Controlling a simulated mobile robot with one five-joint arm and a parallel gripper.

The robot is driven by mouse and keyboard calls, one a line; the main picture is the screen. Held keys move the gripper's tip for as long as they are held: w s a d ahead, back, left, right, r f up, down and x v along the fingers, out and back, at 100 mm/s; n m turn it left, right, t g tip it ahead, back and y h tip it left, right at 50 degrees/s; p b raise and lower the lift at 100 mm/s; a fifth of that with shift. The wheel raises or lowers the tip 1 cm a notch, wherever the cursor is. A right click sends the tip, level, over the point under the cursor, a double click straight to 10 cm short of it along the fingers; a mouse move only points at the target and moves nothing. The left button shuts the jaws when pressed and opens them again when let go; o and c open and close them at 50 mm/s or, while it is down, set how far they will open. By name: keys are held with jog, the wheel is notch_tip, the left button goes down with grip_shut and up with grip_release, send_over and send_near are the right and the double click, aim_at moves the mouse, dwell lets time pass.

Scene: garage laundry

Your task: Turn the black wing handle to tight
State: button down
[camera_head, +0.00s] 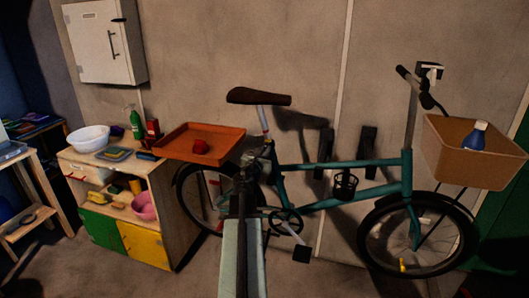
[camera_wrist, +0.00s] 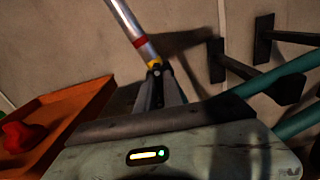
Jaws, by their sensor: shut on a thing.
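The teal bicycle (camera_head: 335,197) stands by the wall. Its silver seat post (camera_head: 264,118) carries a dark saddle (camera_head: 258,97). In the wrist view the seat post (camera_wrist: 130,25) rises to the upper left, with a red band and a yellow part at its lower end. My gripper (camera_head: 262,152) reaches the clamp area below the saddle. In the wrist view my gripper (camera_wrist: 157,72) is shut at the foot of the post, with a small dark piece between its fingertips. This appears to be the black wing handle, mostly hidden by the fingers; its turn angle cannot be told.
An orange tray (camera_head: 178,153) with a red object (camera_head: 200,146) lies close to the left of my gripper, on a wooden cabinet. The tray (camera_wrist: 75,110) also shows in the wrist view. Black wall brackets (camera_wrist: 216,62) stand out at the right.

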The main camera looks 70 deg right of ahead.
jog(key=shift+s+d+f+m+b, duration=0.1)
jog(key=shift+s+m+b, duration=0.05)
jog(key=shift+m, duration=4.2)
jog(key=shift+s+d+f+m+b, duration=0.1)
jog(key=shift+m+b, duration=0.05)
jog(key=shift+m, duration=4.2)
jog(key=c, duration=1.5)
grip_release()
jog(key=shift+a+r, duration=0.1)
jog(key=shift+f, duration=0.25)
